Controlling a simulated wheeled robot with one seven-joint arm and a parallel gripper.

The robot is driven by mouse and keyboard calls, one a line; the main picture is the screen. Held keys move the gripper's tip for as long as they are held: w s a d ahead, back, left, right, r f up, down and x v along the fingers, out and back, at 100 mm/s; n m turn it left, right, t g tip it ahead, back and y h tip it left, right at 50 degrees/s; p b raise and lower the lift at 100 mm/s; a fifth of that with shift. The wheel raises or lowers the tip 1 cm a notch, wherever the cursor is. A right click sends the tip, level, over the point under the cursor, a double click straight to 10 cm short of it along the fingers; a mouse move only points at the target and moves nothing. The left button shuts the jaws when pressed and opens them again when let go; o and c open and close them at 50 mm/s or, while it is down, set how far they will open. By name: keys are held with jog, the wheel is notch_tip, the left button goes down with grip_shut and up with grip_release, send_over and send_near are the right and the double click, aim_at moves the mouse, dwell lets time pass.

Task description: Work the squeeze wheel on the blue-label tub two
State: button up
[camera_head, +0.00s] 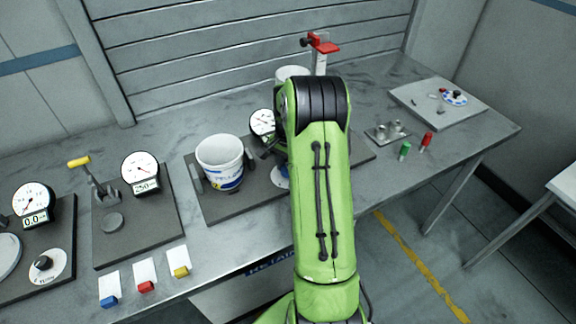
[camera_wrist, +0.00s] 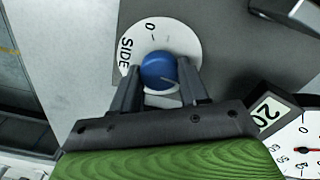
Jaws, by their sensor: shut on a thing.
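The squeeze wheel is a blue knob (camera_wrist: 158,68) on a white round dial plate (camera_wrist: 190,38) marked "SIDE" and "0". My gripper (camera_wrist: 160,72) has its two dark fingers on either side of the knob and is shut on it. In the head view my arm hides the gripper and most of the wheel; a sliver of the dial plate (camera_head: 279,178) shows beside the arm. A white tub (camera_head: 218,152) with blue lettering stands upright on the dark base plate (camera_head: 240,203), between grey pads. A gauge (camera_head: 262,122) behind is partly hidden by my arm.
Left of the tub are a press with a yellow handle (camera_head: 79,161) and a gauge reading about 250 (camera_head: 140,168). Blue, red and yellow tabbed cards lie in front. A red-topped stand (camera_head: 321,44) is behind my arm. Green (camera_head: 404,151) and red (camera_head: 426,141) pieces are at the right.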

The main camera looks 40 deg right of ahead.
jog(key=shift+d+r+m, duration=0.1)
jog(key=shift+m, duration=2.1)
jog(key=o, duration=1.1)
jog(key=shift+c, duration=0.2)
notch_tip(320, 180, up, 16)
jog(key=p, duration=0.2)
jog(key=shift+f, duration=0.2)
